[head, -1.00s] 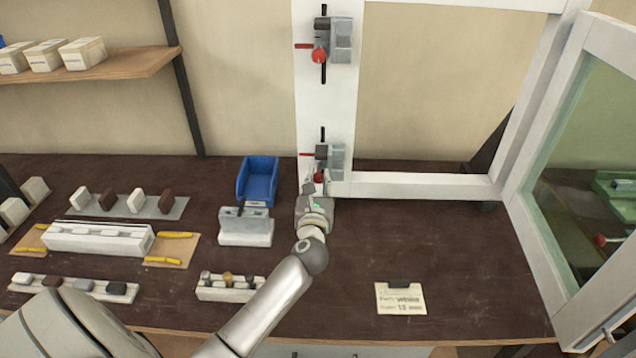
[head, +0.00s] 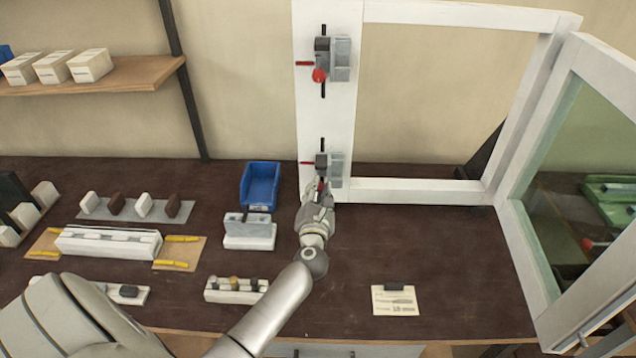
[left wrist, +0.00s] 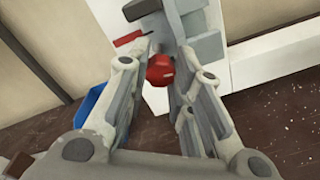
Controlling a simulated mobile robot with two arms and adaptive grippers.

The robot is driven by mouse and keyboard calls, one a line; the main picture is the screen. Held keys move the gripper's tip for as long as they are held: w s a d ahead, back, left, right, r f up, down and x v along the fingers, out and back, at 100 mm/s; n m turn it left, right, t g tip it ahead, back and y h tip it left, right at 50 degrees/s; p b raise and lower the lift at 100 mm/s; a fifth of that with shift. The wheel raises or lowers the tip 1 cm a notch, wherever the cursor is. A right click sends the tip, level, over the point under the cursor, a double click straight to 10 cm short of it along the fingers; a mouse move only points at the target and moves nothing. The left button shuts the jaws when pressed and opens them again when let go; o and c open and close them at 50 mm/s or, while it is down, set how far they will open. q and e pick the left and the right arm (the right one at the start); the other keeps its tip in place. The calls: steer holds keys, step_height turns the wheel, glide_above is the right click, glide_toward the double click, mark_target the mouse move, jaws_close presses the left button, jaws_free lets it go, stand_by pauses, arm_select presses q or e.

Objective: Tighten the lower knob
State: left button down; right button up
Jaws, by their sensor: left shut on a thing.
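The lower clamp (head: 336,170) is grey, on the white upright of the frame, with a red knob at its bottom. The lower knob (left wrist: 160,70) shows red between my fingers in the left wrist view; in the head view (head: 320,184) it is mostly hidden by the gripper. My left gripper (head: 318,190) reaches up to it from below and is shut on it. The upper clamp (head: 342,58), with its own red knob (head: 319,76), sits higher on the same upright. My right gripper is not in view.
A blue bin (head: 260,184) and a grey-white block holder (head: 248,232) stand left of my gripper. A paper card (head: 394,300) lies front right. A glass-panelled door (head: 590,190) stands open at right. The bench between card and frame is clear.

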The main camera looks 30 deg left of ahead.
arm_select(q)
steer(key=shift+r+m+p, duration=0.1)
steer(key=shift+m+p, duration=1.15)
steer(key=shift+m, duration=0.45)
steer(key=c, duration=1.2)
jaws_free()
steer(key=shift+c, duration=0.2)
steer(key=v, duration=1.2)
